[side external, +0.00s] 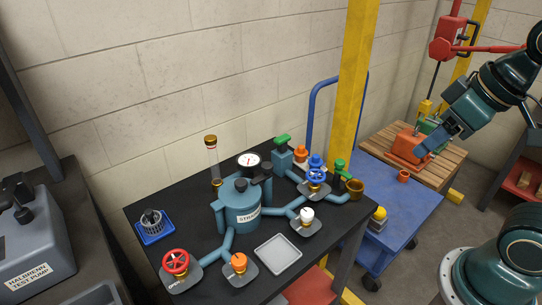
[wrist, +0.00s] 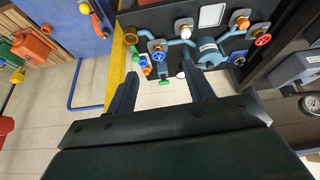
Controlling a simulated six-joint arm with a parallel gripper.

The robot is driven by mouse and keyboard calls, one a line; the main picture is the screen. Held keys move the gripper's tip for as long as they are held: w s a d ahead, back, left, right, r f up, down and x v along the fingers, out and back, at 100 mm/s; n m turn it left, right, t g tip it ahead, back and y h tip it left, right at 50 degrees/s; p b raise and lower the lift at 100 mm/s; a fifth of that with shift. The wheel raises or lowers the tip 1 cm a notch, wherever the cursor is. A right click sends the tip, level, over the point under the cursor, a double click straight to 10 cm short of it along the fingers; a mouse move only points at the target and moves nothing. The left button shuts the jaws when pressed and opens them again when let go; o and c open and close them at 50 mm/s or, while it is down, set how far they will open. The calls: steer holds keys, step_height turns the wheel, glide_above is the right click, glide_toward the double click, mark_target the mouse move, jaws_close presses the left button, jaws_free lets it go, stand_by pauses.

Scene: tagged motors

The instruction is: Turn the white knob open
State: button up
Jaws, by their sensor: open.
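The white knob (side external: 307,214) sits upright on a small grey plate at the right part of the black bench, on a blue pipe branch. In the wrist view the white knob (wrist: 185,33) shows small near the top. My gripper (side external: 422,152) is open and empty, high and well to the right of the bench, far from the knob. Its two fingers (wrist: 162,82) stand apart in the wrist view. Whether the knob has any open mark is too small to tell.
The blue strainer vessel (side external: 242,208), red wheel (side external: 176,262), orange knob (side external: 239,262) and blue wheel (side external: 316,172) share the bench. A grey tray (side external: 278,254) lies in front of the white knob. A yellow post (side external: 352,85) stands behind the bench's right side.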

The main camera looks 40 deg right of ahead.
steer(key=w+a+f+n+g, duration=0.3)
steer(key=w+a+n, duration=0.1)
steer(key=w, duration=0.6)
steer(key=n+g, duration=0.2)
steer(key=n, duration=0.2)
glide_above(307, 212)
step_height(307, 212, down, 9)
steer(key=shift+f, duration=0.2)
steer(key=shift+f, duration=6.8)
steer(key=shift+c, duration=0.2)
steer(key=c, duration=0.9)
